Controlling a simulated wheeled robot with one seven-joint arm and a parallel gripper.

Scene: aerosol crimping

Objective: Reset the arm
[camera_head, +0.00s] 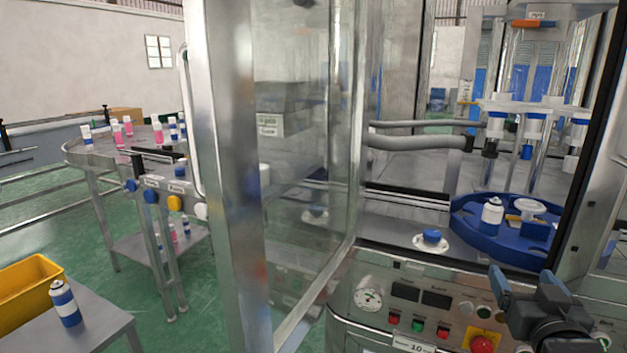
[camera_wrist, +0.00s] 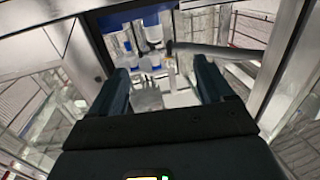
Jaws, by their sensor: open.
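My gripper (camera_head: 524,283) is at the lower right of the head view, in front of the crimping machine's control panel (camera_head: 430,311). Its two dark fingers are spread apart, with nothing between them. In the wrist view my gripper (camera_wrist: 162,90) also shows its fingers apart, pointing toward the machine's inside. A white can (camera_head: 492,214) stands on the blue turntable (camera_head: 475,236) inside the machine, beyond my gripper. A blue knob (camera_head: 432,236) on a white base sits on the ledge left of the turntable.
The glass door (camera_head: 300,160) with a metal frame stands open at the centre. At lower left are a yellow bin (camera_head: 28,300) and a blue-and-white can (camera_head: 65,303) on a grey table (camera_head: 95,330). Several pink and blue cans stand on a round table (camera_head: 75,152) behind. Green floor lies between.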

